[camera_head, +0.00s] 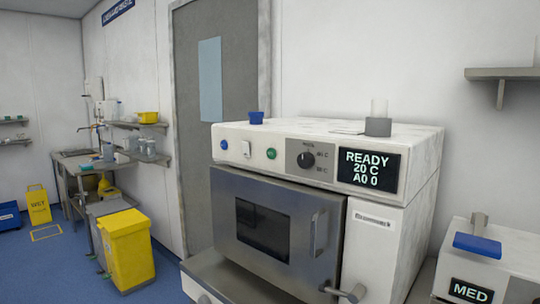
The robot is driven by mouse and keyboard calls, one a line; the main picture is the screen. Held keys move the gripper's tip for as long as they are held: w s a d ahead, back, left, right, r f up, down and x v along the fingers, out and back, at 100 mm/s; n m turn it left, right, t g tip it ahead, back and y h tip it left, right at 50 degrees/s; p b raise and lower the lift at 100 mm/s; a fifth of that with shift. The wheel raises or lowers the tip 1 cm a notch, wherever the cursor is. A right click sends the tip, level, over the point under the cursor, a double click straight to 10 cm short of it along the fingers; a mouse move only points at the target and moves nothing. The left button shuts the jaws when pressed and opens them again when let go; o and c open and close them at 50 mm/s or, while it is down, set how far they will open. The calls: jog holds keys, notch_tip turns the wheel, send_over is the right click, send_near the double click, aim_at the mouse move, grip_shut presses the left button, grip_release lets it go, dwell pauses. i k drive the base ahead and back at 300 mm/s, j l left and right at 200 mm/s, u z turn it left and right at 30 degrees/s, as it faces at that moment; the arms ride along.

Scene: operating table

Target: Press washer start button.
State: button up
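The washer (360,217) is a white bench-top machine with a grey metal door (290,195), which is shut. Its front panel carries a round blue button (224,145), a white rocker switch (246,149), a round green button (271,153) with a small mark too small to read, and a black dial (306,160). Its display (369,169) reads "READY 20 C A0 0". I cannot tell from lettering which button is start. My gripper is not in view.
A grey door handle (319,234) sticks out at the front, and a grey lever (346,292) sits below it. A white box marked "MED" (487,262) stands at right. A blue cap (256,117) and grey fitting (378,126) sit on top. Yellow bin (127,255) at left.

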aim_at(271, 153)
jog(key=i+j+z, duration=0.15)
jog(key=z, duration=0.2)
jog(key=i+j+z, duration=0.1)
jog(key=j+z, duration=0.4)
jog(key=z, duration=0.2)
jog(key=i, duration=0.05)
